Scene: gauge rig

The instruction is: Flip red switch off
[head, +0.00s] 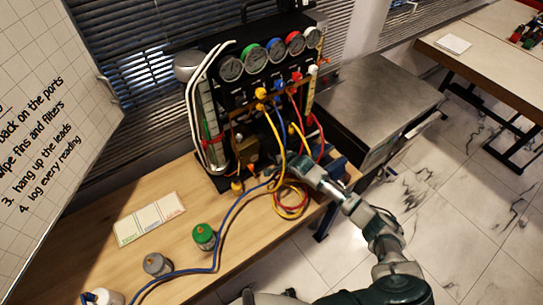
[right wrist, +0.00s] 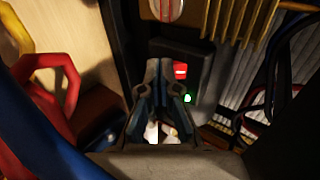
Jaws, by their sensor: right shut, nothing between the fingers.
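The red switch (right wrist: 181,71) shows in the right wrist view as a small lit red rectangle on a dark housing. A small green light (right wrist: 187,98) glows just below it. My right gripper (right wrist: 158,75) is shut and empty, with its fingertips close beside the switch on its left; I cannot tell whether they touch the housing. In the head view my right gripper (head: 283,165) is at the lower part of the gauge rig (head: 262,100), among the hoses. I cannot make out the switch there. My left gripper is not in view.
Yellow, red and blue hoses (head: 238,206) hang and loop around my right gripper. A green-topped canister (head: 204,236), a grey canister (head: 157,264) and a label card (head: 150,218) are on the wooden bench (head: 110,250). A metal-topped table (head: 370,90) stands right of the rig.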

